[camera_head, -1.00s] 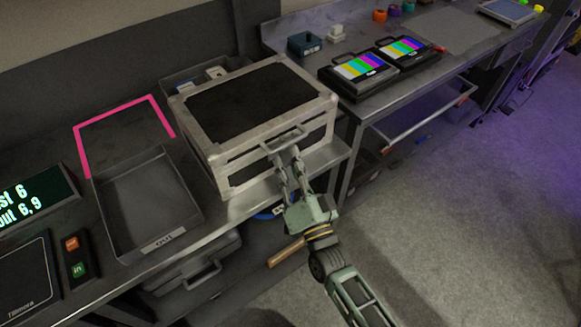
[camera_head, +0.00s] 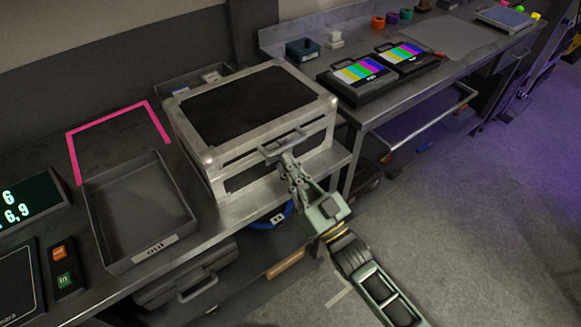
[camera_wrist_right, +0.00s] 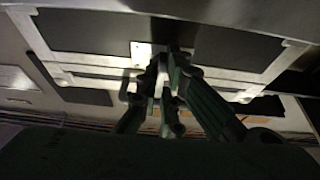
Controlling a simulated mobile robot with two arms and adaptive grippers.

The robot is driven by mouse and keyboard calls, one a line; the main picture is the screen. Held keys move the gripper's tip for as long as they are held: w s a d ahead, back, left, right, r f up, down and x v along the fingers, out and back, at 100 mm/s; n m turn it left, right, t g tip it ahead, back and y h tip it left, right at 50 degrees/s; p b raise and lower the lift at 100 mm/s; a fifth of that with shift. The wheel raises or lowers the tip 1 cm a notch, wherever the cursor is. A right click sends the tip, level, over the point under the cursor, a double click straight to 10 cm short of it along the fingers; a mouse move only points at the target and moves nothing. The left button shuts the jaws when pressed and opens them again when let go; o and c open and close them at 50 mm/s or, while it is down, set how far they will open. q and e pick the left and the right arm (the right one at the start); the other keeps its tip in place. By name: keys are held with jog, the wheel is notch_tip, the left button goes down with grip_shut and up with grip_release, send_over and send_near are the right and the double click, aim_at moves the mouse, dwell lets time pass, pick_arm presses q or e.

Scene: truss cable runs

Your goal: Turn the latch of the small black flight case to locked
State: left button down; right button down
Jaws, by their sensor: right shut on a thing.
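The small black flight case (camera_head: 228,150) has silver metal edges and stands closed on the bench. A grey handle-like bracket (camera_head: 283,143) shows on its front, just above my fingertips. My right gripper (camera_head: 287,165) is at the middle of the case's front face, its arm coming from the lower right. In the right wrist view my right gripper (camera_wrist_right: 165,75) is shut on a small light part, seemingly the latch, beside a pale plate (camera_wrist_right: 141,52) on the case (camera_wrist_right: 215,45). The fingers hide most of this part, so its angle cannot be told. My left gripper is not in view.
A grey open tray (camera_head: 140,212) and a pink tape outline (camera_head: 110,125) lie left of the case. Two colour-bar monitors (camera_head: 357,78) stand on the bench to the right. A blue coil (camera_head: 270,218) sits below the case. The floor at right is clear.

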jog(key=shift+f, duration=0.2)
dwell(0.3)
jog(key=c, duration=1.9)
grip_release()
jog(key=shift+r, duration=0.15)
jog(key=v, duration=1.2)
jog(key=shift+d, duration=0.1)
